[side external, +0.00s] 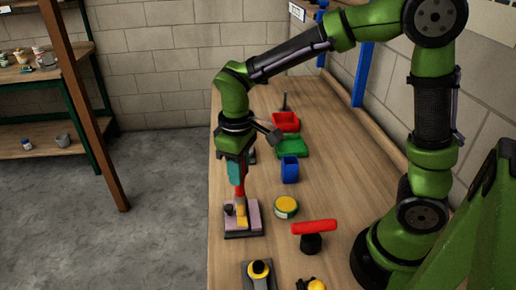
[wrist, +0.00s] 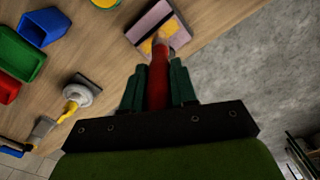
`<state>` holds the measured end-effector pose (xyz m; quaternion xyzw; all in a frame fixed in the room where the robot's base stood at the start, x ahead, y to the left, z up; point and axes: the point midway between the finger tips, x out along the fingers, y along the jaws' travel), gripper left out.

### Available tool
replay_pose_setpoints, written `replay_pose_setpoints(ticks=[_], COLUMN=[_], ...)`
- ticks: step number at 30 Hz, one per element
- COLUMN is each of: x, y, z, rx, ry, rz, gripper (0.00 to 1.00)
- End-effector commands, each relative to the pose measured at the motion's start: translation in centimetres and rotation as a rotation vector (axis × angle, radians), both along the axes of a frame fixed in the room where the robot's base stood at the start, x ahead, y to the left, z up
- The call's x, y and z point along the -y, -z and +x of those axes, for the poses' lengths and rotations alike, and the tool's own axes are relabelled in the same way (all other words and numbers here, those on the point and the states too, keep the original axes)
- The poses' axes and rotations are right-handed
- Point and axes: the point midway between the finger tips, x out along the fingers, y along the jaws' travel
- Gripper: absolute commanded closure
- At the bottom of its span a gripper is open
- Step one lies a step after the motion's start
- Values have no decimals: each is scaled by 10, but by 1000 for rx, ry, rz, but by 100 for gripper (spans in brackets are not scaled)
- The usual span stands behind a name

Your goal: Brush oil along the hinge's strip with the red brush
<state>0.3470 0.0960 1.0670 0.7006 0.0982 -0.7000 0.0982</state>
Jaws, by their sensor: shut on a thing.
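My gripper (side external: 237,172) points down near the table's left edge, its teal fingers shut on the red brush (side external: 240,191). The brush is roughly upright, bristle end down. In the wrist view, my gripper (wrist: 157,88) holds the red handle (wrist: 158,75) between its fingers. Below is the hinge piece, a pinkish-purple plate on a dark base (side external: 255,219); it also shows in the wrist view (wrist: 146,27) with a dark stripe and yellow patches. The brush's tip is at or just over this plate; I cannot tell whether it touches.
A yellow-topped round tin (side external: 286,205) and a red-topped tool on a black base (side external: 314,227) stand to the right. Blue (side external: 290,172), green (side external: 292,147) and red (side external: 286,121) bins are farther back. The table's left edge is close.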

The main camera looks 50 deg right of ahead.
Motion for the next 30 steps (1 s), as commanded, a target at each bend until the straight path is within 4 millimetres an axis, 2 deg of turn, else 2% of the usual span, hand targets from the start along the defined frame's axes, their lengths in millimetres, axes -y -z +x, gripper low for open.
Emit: replay_pose_setpoints(ticks=[16,30], x=[7,29], y=[0,0], z=[6,29], rx=[-1,0], ry=[1,0], rz=[0,0], gripper=[100,100])
